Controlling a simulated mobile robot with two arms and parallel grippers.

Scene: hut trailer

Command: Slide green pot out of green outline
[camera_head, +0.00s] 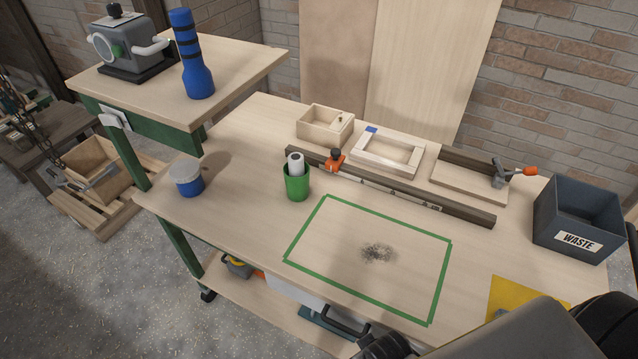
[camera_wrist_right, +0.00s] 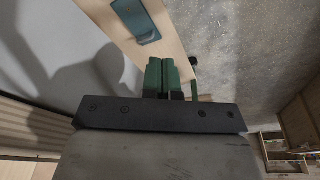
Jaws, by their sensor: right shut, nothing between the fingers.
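The green pot (camera_head: 297,187) stands upright on the workbench with a white roll-like thing (camera_head: 296,162) in it. It stands outside the green outline (camera_head: 366,215), just beyond its back left corner, with a little bare wood between. Inside the outline there is only a dark patch of specks (camera_head: 378,252). My right gripper (camera_wrist_right: 170,75) is shut and empty in the right wrist view, away from the pot. My right arm covers the lower right of the head view. My left gripper is not in view.
A wooden fence (camera_head: 400,193) with an orange-handled clamp (camera_head: 335,160) runs behind the pot and outline. A waste bin (camera_head: 578,220) and yellow sheet (camera_head: 520,297) are at the right. Bare bench lies left of the outline.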

